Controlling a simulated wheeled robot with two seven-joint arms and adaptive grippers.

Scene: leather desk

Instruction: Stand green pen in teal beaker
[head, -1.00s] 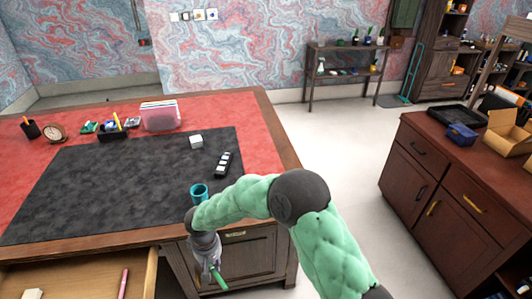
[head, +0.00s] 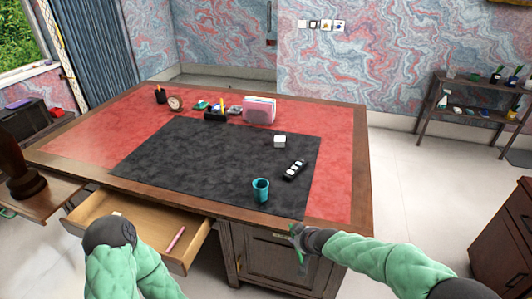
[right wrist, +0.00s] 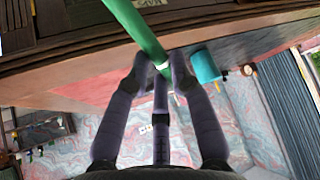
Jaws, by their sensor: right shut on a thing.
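The teal beaker (head: 261,190) stands upright on the dark desk mat near its front right edge. It also shows in the right wrist view (right wrist: 205,66), just beyond the fingers. My right gripper (head: 299,238) is in front of the desk's front edge, to the right of the beaker and lower in the picture. It is shut on the green pen (right wrist: 139,32), which runs slantwise across the fingertips in the right wrist view. In the head view the pen is small and partly hidden by the gripper. Part of my left arm shows at lower left, but its gripper is not in view.
An open drawer (head: 150,222) juts from the desk front with a pink pen (head: 176,239) inside. A dark strip with white squares (head: 295,169) and a white block (head: 280,141) lie behind the beaker. The mat's middle (head: 205,160) is clear.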

